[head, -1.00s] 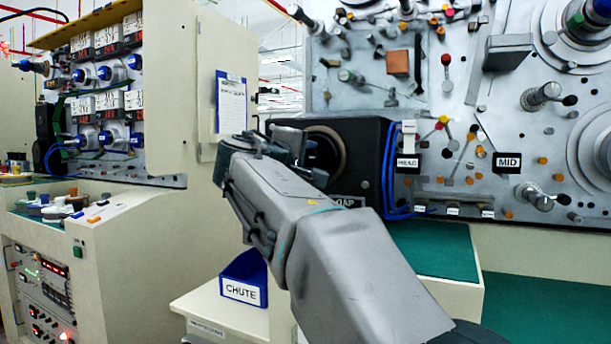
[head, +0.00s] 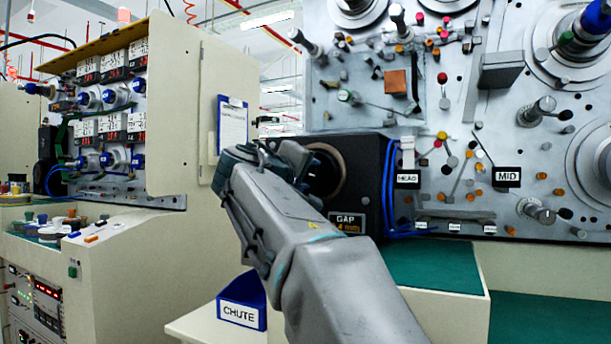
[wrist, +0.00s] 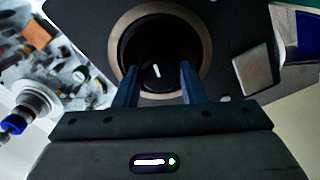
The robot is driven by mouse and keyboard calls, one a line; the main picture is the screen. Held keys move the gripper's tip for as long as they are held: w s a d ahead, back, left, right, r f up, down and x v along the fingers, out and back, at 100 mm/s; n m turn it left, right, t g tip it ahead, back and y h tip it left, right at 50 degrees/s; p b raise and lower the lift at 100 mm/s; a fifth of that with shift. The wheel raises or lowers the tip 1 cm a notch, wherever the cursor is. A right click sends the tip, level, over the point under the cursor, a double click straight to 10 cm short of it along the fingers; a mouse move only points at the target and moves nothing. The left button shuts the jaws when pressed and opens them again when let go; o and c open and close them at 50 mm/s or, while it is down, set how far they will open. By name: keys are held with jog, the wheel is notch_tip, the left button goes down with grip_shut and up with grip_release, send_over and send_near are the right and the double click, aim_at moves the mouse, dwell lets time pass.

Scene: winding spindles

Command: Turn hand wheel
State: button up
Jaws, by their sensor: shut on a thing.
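The hand wheel (wrist: 157,73) is a dark round knob with a white mark, set in a round recess with a bronze-coloured ring (wrist: 203,48). In the wrist view my gripper (wrist: 157,78) has its two blue-grey fingers on either side of the knob, shut on it. The white mark is nearly upright in that view, leaning slightly. In the head view the ring (head: 339,172) shows on the front of a dark box (head: 362,178), above a "GAP" display (head: 349,222). There my gripper and arm hide the knob itself.
A blue bin marked "CHUTE" (head: 241,302) stands below left of my arm on a pale ledge. A large panel (head: 440,60) with spindles and knobs rises at the right. Blue cables (head: 388,190) run beside the dark box. A cabinet (head: 185,110) stands at the left.

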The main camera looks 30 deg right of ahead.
jog(key=o, duration=1)
jog(key=shift+s+a, duration=0.1)
jog(key=p+v, duration=0.1)
jog(key=v, duration=1.2)
jog(key=shift+s+a, duration=0.2)
jog(key=shift+w+p, duration=0.1)
jog(key=shift+p, duration=0.5)
